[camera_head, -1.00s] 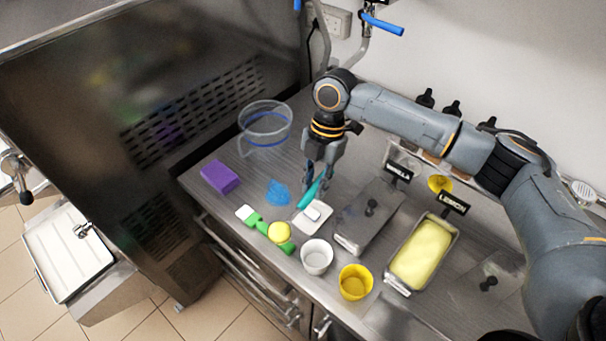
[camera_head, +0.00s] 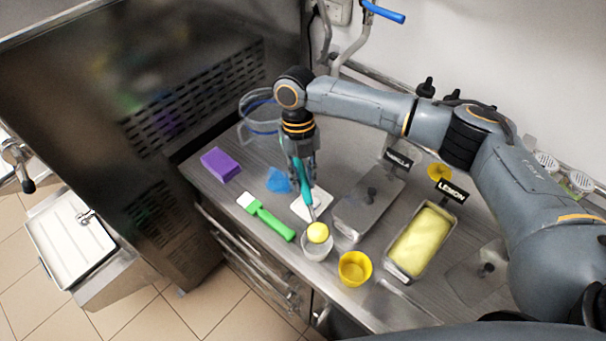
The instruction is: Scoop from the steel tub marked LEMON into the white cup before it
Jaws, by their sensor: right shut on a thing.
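My right gripper (camera_head: 302,178) points down and is shut on a scoop with a teal handle (camera_head: 307,195). A yellow ball (camera_head: 318,232) is at the scoop's lower end, over the mouth of the white cup (camera_head: 317,249). The ball hides part of the cup's rim; I cannot tell whether it rests in the cup or is still on the scoop. The steel tub marked LEMON (camera_head: 393,268) holds yellow ice cream (camera_head: 421,241) and stands right of the cup. My left gripper is not in view.
A yellow cup (camera_head: 355,268) stands right of the white cup. A lidded VANILLA tub (camera_head: 347,216) stands behind them.

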